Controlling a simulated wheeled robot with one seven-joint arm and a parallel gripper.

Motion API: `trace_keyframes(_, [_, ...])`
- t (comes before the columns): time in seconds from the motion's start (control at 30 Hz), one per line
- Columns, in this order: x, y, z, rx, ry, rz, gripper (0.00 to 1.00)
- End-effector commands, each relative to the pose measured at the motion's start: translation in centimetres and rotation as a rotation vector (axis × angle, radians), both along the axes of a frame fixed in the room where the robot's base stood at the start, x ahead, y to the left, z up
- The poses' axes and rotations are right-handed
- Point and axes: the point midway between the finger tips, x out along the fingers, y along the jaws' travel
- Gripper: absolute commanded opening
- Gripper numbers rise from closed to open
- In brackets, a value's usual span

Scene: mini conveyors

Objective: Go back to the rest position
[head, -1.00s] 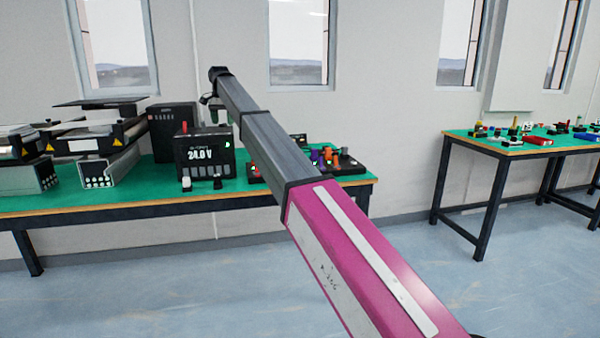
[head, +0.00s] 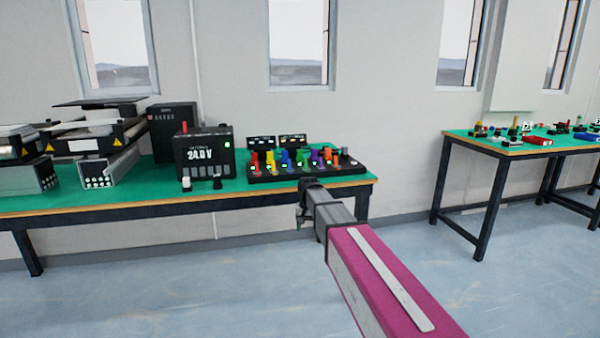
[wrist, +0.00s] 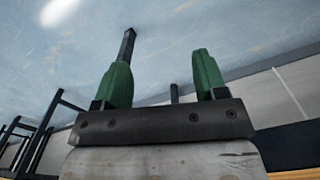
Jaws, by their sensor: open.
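My gripper (head: 303,217) is at the end of my pulled-in arm in the head view, below the front edge of the green-topped table (head: 100,205). In the wrist view my gripper (wrist: 162,82) shows two green fingers spread apart with nothing between them. The blue floor and table legs show beyond the fingers.
On the table stand a black panel with coloured plugs (head: 262,174), a 24.0 V power supply (head: 206,160), a black box (head: 173,130) and mini conveyors (head: 100,140). A second table (head: 500,148) with small parts stands at right. The floor between is clear.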

Motion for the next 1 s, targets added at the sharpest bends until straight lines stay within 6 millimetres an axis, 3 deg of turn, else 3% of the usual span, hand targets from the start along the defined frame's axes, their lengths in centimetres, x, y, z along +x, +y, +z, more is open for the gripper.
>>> trace_keyframes(0.03, [-3.4,-2.4,-1.9,-0.001,0.004,0.005,0.66])
trace_keyframes(0.2, [-10.8,-8.2,-6.9,-0.001,0.003,0.04,0.66])
trace_keyframes(0.4, [-19.3,-13.2,-10.8,0.0,0.002,0.08,0.66])
trace_keyframes(0.5, [-22.1,-14.6,-11.8,0.0,0.0,0.093,0.66])
trace_keyframes(0.67, [-24.2,-15.7,-12.6,-0.001,-0.002,0.107,0.66])
trace_keyframes(1.0, [-24.3,-15.8,-12.8,-0.001,-0.003,0.109,0.66])
